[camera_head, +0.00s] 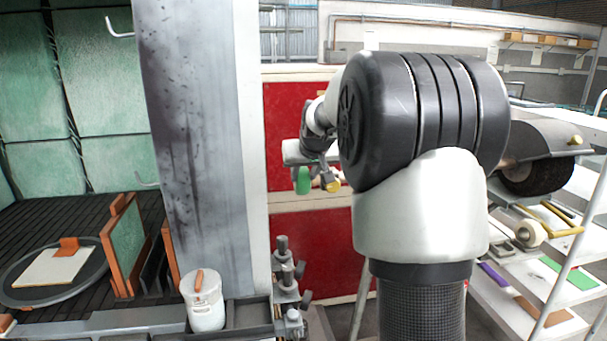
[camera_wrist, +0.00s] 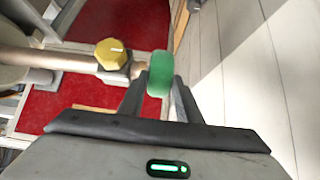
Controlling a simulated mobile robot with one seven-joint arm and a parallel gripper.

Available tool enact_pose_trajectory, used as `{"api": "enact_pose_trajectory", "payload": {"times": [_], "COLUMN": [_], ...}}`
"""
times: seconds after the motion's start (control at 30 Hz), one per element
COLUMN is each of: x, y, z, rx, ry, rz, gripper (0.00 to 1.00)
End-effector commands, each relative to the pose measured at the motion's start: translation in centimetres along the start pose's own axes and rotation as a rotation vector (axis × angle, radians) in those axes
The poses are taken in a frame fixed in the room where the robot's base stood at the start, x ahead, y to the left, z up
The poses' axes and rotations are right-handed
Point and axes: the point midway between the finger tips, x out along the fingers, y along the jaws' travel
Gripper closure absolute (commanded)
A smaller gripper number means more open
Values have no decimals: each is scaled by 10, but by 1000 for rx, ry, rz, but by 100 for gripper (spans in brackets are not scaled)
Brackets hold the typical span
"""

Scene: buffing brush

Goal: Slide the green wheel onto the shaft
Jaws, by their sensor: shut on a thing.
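The green wheel (camera_wrist: 159,74) is between the two fingers of my gripper (camera_wrist: 160,82), which is shut on it. It also shows in the head view (camera_head: 302,181), below my wrist. The metal shaft (camera_wrist: 75,64) comes in from the left in the wrist view, and its end is close beside the wheel's left face. One finger partly hides that spot, so I cannot tell whether the wheel touches the shaft or is around its tip. A yellow knob (camera_wrist: 111,54) sits near the shaft's end; it also shows in the head view (camera_head: 332,186), right of the wheel.
A grey column (camera_head: 190,130) stands left of my arm. A white canister (camera_head: 204,300) and metal fittings (camera_head: 288,270) are below it. A dark brush wheel (camera_head: 540,175) and a white shelf rack (camera_head: 525,285) are at the right. A red panel (camera_head: 285,115) is behind my gripper.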

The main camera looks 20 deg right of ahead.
Motion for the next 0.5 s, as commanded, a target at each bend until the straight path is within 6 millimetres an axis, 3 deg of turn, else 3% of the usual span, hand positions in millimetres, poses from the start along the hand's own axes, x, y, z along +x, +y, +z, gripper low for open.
{"api": "enact_pose_trajectory", "payload": {"times": [0.5], "x": [0], "y": [4], "z": [0], "rx": [0], "ry": [1], "rz": [0], "gripper": [90]}}
